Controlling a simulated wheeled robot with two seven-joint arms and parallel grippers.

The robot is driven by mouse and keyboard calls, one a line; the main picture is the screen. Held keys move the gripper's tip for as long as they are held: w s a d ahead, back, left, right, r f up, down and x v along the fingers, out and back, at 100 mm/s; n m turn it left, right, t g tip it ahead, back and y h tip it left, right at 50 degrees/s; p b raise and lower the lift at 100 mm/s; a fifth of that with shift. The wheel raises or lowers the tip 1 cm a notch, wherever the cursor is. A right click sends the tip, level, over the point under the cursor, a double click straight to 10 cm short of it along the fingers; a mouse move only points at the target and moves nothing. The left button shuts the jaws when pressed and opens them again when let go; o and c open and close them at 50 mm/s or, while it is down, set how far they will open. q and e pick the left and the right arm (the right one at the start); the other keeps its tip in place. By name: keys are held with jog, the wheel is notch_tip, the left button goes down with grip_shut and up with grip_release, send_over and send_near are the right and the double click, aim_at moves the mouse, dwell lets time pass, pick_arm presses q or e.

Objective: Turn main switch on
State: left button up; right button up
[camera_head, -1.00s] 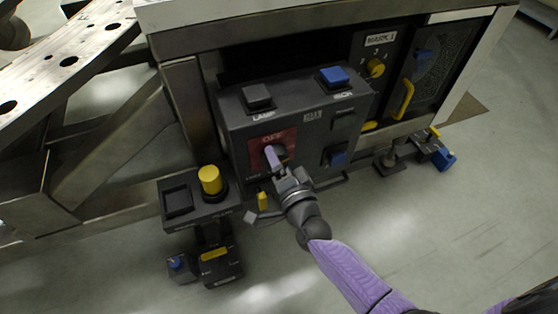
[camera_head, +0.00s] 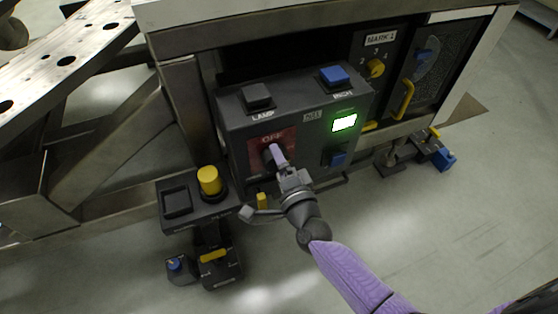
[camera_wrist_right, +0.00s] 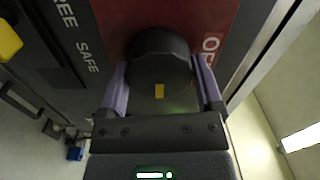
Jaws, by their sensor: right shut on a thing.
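The main switch is a dark rotary knob on a red plate (camera_head: 285,140) marked OFF, on the front of a dark control box (camera_head: 235,138). In the right wrist view the round black knob (camera_wrist_right: 158,68) with a small yellow mark sits between the two purple fingers of my right gripper (camera_wrist_right: 165,92). My right gripper (camera_head: 277,156) is shut on the knob, which it partly hides in the head view. A small screen (camera_head: 344,123) on the box glows bright green. My left gripper is not in view.
A black button (camera_head: 256,93) marked LAMP and a blue button (camera_head: 334,75) stand on the box top. A yellow knob (camera_head: 209,178) stands on a lower box at left. A yellow handle (camera_head: 404,98) is at right.

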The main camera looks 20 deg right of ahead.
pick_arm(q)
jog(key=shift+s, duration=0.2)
pick_arm(e)
jog(key=o, duration=1)
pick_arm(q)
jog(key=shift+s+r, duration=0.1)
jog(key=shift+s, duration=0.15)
pick_arm(e)
jog(key=shift+s, duration=0.15)
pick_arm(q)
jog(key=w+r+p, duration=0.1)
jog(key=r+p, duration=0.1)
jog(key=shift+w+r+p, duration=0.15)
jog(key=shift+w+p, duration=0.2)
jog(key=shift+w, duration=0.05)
pick_arm(e)
jog(key=s, duration=0.9)
jog(key=shift+s+d, duration=0.2)
jog(key=shift+s, duration=0.15)
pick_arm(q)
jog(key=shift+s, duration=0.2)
pick_arm(e)
jog(key=shift+f, duration=0.1)
